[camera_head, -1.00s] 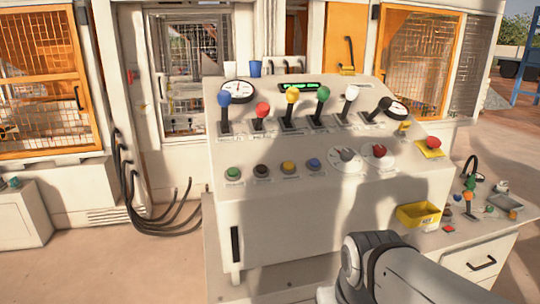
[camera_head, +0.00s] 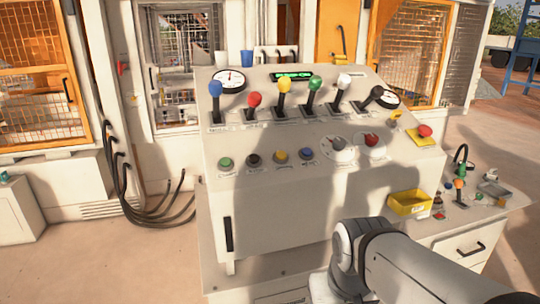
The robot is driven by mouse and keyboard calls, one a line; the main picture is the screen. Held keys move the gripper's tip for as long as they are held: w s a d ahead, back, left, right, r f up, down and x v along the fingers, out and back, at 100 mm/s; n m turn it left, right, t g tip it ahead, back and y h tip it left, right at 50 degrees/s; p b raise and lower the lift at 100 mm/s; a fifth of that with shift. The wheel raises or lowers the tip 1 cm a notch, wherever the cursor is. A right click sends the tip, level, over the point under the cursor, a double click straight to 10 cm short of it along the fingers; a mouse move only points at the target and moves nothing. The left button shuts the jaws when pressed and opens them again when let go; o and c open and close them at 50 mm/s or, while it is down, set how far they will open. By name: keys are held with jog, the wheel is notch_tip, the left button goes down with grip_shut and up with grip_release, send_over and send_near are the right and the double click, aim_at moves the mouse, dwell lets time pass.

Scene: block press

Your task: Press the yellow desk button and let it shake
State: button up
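The yellow desk button (camera_head: 281,157) is a small round button in the row on the sloped front of the light control desk (camera_head: 290,205). It sits between a dark button (camera_head: 254,160) and a blue button (camera_head: 307,154), with a green button (camera_head: 226,163) at the left end. My arm shows at the bottom right, in front of the desk. My gripper is outside the picture. Nothing touches the yellow button.
Several coloured levers stand above the buttons, including a yellow-topped one (camera_head: 284,87). Two dials (camera_head: 372,143) and a red emergency button (camera_head: 424,131) are to the right. A yellow bin (camera_head: 410,203) and a side bench (camera_head: 470,222) with small controls stand at right.

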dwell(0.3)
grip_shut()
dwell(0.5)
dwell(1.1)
